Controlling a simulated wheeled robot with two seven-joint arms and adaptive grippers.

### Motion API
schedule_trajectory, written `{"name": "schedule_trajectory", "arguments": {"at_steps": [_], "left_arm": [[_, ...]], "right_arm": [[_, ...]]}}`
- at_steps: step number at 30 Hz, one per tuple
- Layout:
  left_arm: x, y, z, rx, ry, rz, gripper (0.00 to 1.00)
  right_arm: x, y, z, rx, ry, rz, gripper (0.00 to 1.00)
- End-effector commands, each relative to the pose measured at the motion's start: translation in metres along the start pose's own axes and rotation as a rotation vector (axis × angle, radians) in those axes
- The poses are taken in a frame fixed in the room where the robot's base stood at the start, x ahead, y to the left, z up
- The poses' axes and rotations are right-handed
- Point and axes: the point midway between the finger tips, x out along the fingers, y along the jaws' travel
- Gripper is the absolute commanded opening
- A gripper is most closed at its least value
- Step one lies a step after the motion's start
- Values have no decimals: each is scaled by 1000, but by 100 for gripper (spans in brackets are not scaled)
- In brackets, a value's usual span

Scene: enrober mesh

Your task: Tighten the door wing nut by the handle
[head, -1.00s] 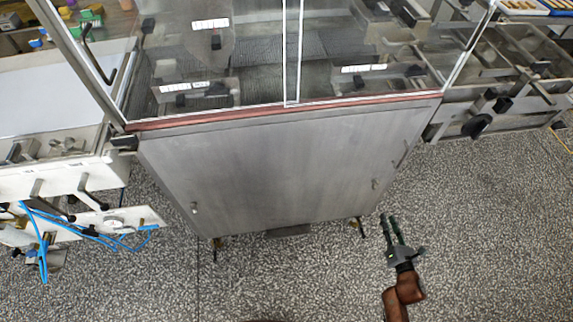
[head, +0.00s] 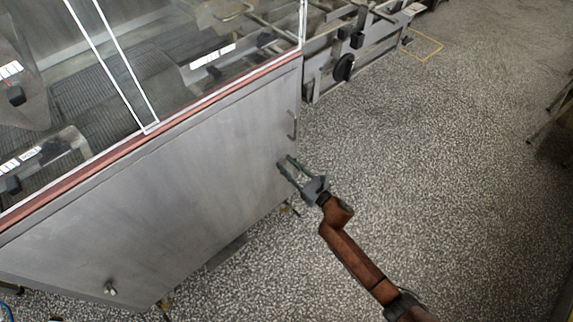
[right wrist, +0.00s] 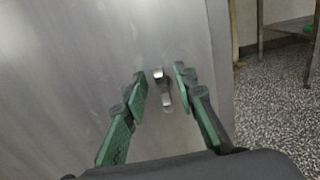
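The door wing nut (right wrist: 164,88) by the handle is a small shiny metal piece on the grey door panel (head: 170,190). In the right wrist view it shows between and beyond my fingers. In the head view my fingers hide it. The door handle (head: 293,125) is a thin metal bar on the panel's right edge, just above my fingertips. My right gripper (head: 285,161) is open with green-padded fingers pointing at the panel. It also shows in the right wrist view (right wrist: 160,74), with a finger on each side of the nut and no visible contact. My left gripper is not in view.
A second wing nut (head: 110,289) sits at the panel's lower left. A glass-walled enclosure with a red-brown lower edge (head: 150,137) rises above the panel. A metal conveyor frame (head: 345,45) with a black knob (head: 344,68) stands beyond. The speckled floor (head: 440,170) to the right is clear.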

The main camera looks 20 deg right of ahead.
Motion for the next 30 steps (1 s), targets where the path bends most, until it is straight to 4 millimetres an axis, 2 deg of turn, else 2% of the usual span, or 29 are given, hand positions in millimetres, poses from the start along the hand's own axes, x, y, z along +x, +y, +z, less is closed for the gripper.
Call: {"name": "schedule_trajectory", "arguments": {"at_steps": [7,18,30], "left_arm": [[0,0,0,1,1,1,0],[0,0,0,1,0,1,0],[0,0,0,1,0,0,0]], "right_arm": [[0,0,0,0,0,0,25],[0,0,0,1,0,-1,0],[0,0,0,10,0,0,0]]}}
